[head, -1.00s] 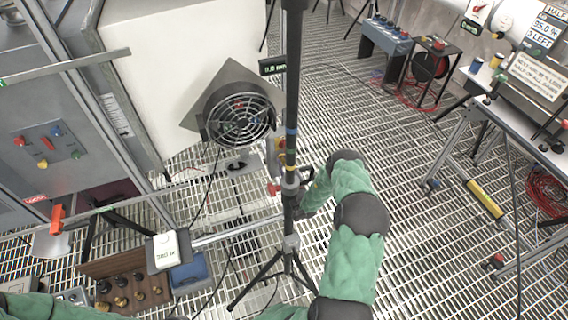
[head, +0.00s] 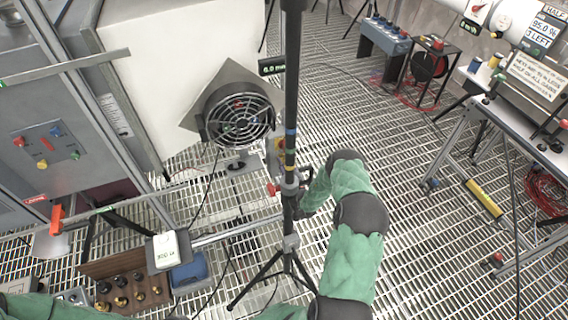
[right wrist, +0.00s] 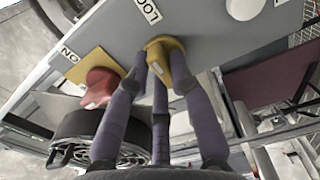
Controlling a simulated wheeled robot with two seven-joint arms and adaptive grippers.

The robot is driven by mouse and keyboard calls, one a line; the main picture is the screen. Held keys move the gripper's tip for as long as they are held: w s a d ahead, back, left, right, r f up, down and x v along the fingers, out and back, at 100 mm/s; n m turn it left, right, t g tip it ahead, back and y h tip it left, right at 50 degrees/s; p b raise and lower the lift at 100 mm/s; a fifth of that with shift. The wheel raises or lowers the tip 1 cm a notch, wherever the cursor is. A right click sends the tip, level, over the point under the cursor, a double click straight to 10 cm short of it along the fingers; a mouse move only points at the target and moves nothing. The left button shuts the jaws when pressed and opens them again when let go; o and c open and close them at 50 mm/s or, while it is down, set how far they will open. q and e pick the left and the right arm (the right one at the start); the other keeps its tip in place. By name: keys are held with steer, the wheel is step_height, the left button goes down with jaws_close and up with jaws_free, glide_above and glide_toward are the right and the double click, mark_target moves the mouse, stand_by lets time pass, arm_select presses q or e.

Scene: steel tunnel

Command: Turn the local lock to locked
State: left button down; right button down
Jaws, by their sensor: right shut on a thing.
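In the right wrist view a yellow lock knob (right wrist: 165,55) sits on a grey panel (right wrist: 225,40), below a partly cut-off label reading "LOC" (right wrist: 148,10). My right gripper (right wrist: 160,75) is shut on this knob, its dark fingers around it. The knob's exact angle is hard to read because the fingers cover part of it. In the head view my right gripper (head: 290,198) is at the black pole, partly hidden behind it, and the panel is seen edge-on. My left gripper is not in view; only green arm parts show at the lower left.
A red knob (right wrist: 100,88) on a yellow plate, marked "ON", is beside the yellow knob. A round fan (head: 238,115) is left of the black pole (head: 291,90). A white display box (head: 166,250) stands lower left. Open grating floor (head: 400,200) lies to the right.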

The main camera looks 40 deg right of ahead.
steer(key=c, duration=1.1)
jaws_free()
steer(key=shift+s, duration=0.15)
steer(key=v, duration=1.1)
steer(key=shift+s, duration=0.35)
